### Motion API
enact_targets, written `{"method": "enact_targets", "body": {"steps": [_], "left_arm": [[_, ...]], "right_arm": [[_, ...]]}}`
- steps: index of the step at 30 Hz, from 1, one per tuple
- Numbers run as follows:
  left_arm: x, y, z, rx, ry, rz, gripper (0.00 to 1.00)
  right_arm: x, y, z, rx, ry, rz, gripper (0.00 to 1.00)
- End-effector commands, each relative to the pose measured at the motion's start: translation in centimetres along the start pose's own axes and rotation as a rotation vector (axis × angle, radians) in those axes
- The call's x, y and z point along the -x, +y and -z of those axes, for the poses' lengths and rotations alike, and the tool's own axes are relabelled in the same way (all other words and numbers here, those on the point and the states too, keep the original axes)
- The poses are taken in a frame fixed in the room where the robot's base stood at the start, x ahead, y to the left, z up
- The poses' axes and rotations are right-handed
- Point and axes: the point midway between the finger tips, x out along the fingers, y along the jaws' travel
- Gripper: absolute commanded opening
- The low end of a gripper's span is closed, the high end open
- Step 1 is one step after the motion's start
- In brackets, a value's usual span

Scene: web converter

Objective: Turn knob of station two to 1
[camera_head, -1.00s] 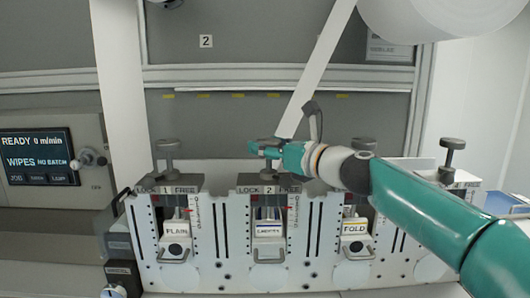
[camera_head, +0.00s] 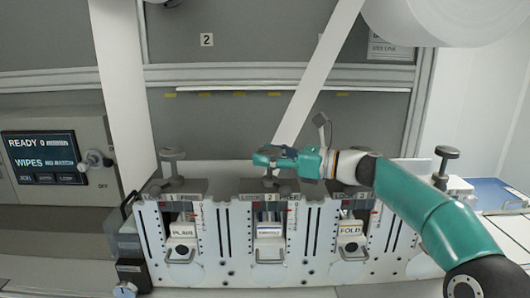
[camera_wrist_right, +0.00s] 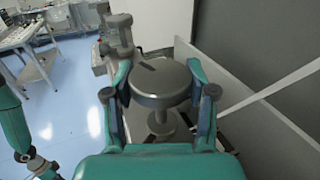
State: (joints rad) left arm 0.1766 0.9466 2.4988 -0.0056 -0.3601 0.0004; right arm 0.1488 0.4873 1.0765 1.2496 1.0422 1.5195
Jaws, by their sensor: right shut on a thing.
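Station two (camera_head: 269,228) is the middle slot of the white panel in the head view, with a "2" on its top plate (camera_head: 270,198). Its grey knob (camera_wrist_right: 161,83) fills the middle of the right wrist view, a round flat-topped head on a stem with a dark mark on top. My right gripper (camera_wrist_right: 160,92) has a finger on each side of the knob head and is shut on it. In the head view my right gripper (camera_head: 272,158) reaches in from the right over station two and hides most of the knob. My left gripper is not in view.
Station one's knob (camera_head: 171,158) stands to the left, and another knob (camera_head: 445,160) at the far right. A control screen (camera_head: 45,157) reads READY. A white web strip (camera_head: 318,75) runs down behind my right gripper.

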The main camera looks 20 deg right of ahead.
Motion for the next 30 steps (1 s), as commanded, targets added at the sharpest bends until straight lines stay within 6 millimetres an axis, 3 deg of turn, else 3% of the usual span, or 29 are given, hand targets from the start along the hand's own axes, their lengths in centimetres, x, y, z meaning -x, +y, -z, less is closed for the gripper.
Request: {"method": "enact_targets", "body": {"steps": [5,6,11,23,30], "left_arm": [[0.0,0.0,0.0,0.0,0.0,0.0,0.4],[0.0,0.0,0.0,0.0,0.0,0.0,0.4],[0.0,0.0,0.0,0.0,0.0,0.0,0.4],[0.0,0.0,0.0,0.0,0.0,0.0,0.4],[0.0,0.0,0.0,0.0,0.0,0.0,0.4]], "right_arm": [[0.1,-0.2,-0.1,0.001,-0.003,0.008,0.21],[0.1,-0.2,-0.1,0.001,-0.003,0.008,0.58],[0.1,-0.2,-0.1,0.0,-0.002,0.007,0.82],[0.5,-0.1,0.0,-0.001,0.0,0.004,0.82],[3.9,-0.2,-0.1,0.0,-0.001,0.008,0.82]]}}
